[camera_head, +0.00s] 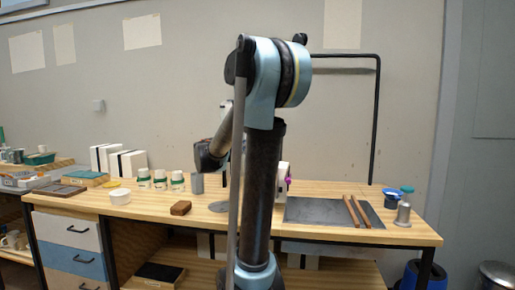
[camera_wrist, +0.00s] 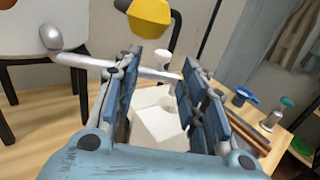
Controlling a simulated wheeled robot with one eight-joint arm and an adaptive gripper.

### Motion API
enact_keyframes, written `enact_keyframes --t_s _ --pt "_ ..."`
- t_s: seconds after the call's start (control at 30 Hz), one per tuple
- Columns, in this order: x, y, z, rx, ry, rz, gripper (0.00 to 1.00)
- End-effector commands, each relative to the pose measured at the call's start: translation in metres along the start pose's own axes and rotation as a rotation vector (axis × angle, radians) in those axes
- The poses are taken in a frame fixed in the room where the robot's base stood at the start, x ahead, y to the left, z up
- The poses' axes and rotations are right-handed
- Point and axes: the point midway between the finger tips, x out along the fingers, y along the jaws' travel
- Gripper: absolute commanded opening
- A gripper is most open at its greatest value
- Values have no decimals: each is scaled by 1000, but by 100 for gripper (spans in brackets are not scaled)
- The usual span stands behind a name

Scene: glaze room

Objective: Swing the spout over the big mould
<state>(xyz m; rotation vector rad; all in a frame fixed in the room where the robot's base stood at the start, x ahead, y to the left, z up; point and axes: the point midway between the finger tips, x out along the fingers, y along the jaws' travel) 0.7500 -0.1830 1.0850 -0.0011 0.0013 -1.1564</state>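In the wrist view, a pale metal tube that looks like the spout (camera_wrist: 80,61) runs from a rounded joint at the left across to the right finger. My gripper (camera_wrist: 161,64) is open, with one blue finger on each side of a stretch of the tube. I cannot tell whether either finger touches it. A white block (camera_wrist: 158,122), possibly the big mould, shows between and below the fingers; its edges are partly hidden. The spout's outlet cannot be made out. In the head view, my arm hides my gripper and most of this area.
A white vessel (camera_wrist: 40,28) on dark legs stands at the left in the wrist view. A yellow object (camera_wrist: 150,14) is at the top.

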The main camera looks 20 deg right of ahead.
Motion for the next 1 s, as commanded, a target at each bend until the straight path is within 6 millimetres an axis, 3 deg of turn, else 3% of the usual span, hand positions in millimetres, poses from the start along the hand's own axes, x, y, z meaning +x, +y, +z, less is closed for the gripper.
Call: enact_keyframes --t_s 0.33,0.87,1.0 --pt "-30 1 0 0 0 1 39" --pt "-32 0 -1 2 2 0 39" --pt "-32 -12 -12 59 48 -8 39"
